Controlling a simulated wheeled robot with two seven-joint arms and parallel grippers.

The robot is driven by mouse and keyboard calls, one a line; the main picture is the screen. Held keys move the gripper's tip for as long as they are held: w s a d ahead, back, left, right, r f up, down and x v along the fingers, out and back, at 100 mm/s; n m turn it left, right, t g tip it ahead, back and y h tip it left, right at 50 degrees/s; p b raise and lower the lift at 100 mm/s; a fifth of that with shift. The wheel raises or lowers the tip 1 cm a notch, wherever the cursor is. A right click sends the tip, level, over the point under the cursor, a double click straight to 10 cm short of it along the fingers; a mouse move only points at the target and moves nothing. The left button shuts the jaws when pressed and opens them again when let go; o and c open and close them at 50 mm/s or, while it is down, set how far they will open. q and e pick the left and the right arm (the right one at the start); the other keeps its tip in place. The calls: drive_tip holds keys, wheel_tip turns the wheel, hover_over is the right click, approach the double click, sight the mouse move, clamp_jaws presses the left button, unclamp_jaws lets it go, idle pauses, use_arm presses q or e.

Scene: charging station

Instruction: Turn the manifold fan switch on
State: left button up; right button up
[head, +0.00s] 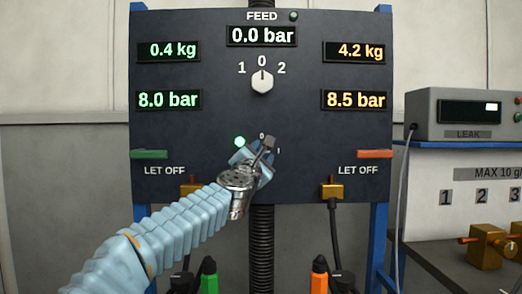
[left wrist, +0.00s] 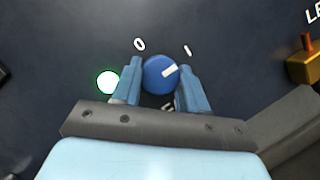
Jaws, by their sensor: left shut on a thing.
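The manifold fan switch is a round blue knob (left wrist: 157,76) on the dark panel (head: 200,60), between the fingers of my left gripper (left wrist: 160,88). The fingers close on its two sides. Its white mark points up and to the right, toward the I label rather than the 0 label. A lamp (left wrist: 107,82) beside it glows green, and this lamp also shows lit in the head view (head: 239,142). In the head view my left gripper (head: 266,150) is at the lower middle of the panel and hides the knob. My right gripper is not in view.
Above is a white selector knob (head: 262,81) pointing at 0, under the 0.0 bar display (head: 262,35). A green lever (head: 149,154) and an orange lever (head: 375,154) sit at the panel's sides. A leak meter (head: 463,114) stands on the right shelf.

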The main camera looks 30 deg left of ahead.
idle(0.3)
use_arm(q)
drive_tip(key=o, duration=1.1)
drive_tip(key=shift+c, duration=0.2)
drive_tip(key=b+v, duration=0.3)
drive_tip(key=v, duration=1)
drive_tip(key=shift+s, duration=0.35)
drive_tip(key=shift+d+f, duration=0.1)
